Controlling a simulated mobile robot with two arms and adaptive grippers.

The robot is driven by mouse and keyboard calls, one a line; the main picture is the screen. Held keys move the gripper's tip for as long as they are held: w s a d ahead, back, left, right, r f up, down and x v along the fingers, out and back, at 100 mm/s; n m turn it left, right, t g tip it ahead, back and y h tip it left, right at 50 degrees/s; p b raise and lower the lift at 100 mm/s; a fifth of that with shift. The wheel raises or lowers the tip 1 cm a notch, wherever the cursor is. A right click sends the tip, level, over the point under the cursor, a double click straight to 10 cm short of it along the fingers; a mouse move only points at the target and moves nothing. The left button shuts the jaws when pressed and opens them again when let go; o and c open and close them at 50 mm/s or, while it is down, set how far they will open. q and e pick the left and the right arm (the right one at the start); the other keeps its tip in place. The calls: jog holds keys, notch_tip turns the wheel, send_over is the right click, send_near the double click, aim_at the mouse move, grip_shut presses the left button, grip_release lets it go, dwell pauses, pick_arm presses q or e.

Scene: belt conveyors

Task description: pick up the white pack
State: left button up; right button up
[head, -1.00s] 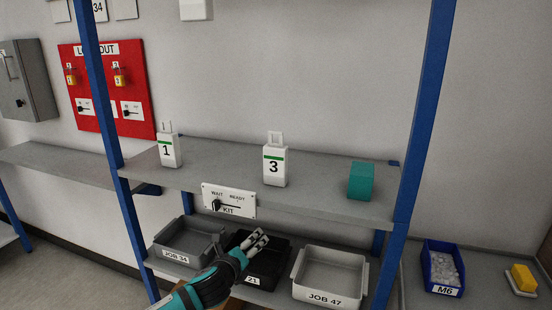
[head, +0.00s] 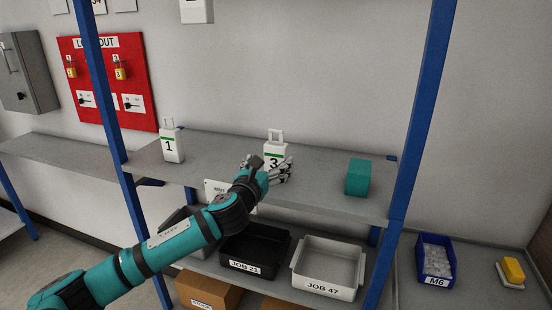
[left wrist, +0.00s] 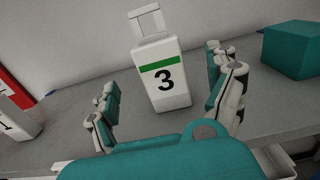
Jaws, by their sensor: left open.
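A white pack marked 3 (head: 274,150), with a green stripe and a handle on top, stands upright on the grey shelf (head: 325,188). My left gripper (head: 287,170) is in front of it and hides its lower part. In the left wrist view, the pack marked 3 (left wrist: 163,82) stands beyond and between the spread fingers of my left gripper (left wrist: 165,78), which hold nothing. I cannot tell whether they touch it. A similar white pack marked 1 (head: 171,145) stands upright farther left on the shelf. My right gripper is not in view.
A teal block (head: 358,178) stands right of the pack marked 3. Blue posts (head: 421,130) flank the shelf. Below are the JOB 21 tray (head: 243,266) and JOB 47 tray (head: 325,289). A white object (head: 196,11) is cut off at the top edge.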

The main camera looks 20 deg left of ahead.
aim_at(274, 153)
pick_arm(q)
jog(key=shift+w, duration=0.75)
jog(key=shift+w+r+p, duration=0.2)
jog(key=shift+w+p, duration=0.25)
jog(key=shift+w, duration=0.1)
jog(key=w+p, duration=0.1)
jog(key=w, duration=0.2)
jog(key=shift+w+r, duration=0.15)
jog(key=shift+w+d, duration=0.1)
jog(key=shift+w, duration=0.35)
jog(key=c, duration=1.3)
